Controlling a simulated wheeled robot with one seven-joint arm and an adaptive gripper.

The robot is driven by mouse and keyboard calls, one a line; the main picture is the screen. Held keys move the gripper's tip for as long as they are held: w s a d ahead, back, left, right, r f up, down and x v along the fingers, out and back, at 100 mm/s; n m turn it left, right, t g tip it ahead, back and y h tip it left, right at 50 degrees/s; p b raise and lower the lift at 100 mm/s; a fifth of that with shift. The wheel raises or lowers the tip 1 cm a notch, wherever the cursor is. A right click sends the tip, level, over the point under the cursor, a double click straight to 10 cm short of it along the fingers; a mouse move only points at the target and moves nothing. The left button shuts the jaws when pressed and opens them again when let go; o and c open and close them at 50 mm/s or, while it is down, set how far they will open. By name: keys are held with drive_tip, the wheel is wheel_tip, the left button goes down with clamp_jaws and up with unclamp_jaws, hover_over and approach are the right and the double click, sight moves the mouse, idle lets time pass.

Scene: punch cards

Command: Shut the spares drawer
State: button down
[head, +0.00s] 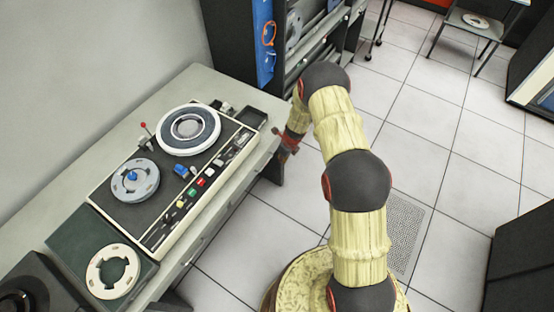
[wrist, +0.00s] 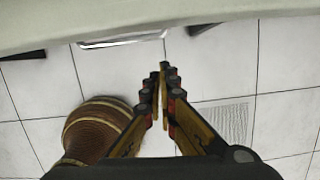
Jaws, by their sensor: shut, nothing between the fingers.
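The grey desk (head: 262,158) has a front face (head: 222,222) with thin seams and small handle-like marks, seen steeply from above. I cannot tell which part is the spares drawer or how far it stands out. In the wrist view, the desk edge (wrist: 150,20) crosses the top, and a pale shiny strip (wrist: 125,41) shows just below it; it may be part of a drawer. My gripper (wrist: 165,70) is shut and empty, its tips over the floor, apart from the strip. In the head view my gripper (head: 286,152) is by the desk's right front corner, partly hidden by my arm.
A tape deck (head: 150,205) with two reels and coloured buttons stands on the desk. A loose reel (head: 113,271) lies at lower left. A dark rack (head: 232,40) stands behind the desk. The tiled floor (head: 430,110) is open to the right, with a dark cabinet (head: 525,255) beyond.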

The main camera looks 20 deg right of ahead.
drive_tip(key=p+v, duration=0.1)
drive_tip(key=v, duration=0.9)
drive_tip(key=shift+s+p, duration=0.2)
drive_tip(key=shift+p, duration=0.15)
drive_tip(key=shift+d, duration=0.1)
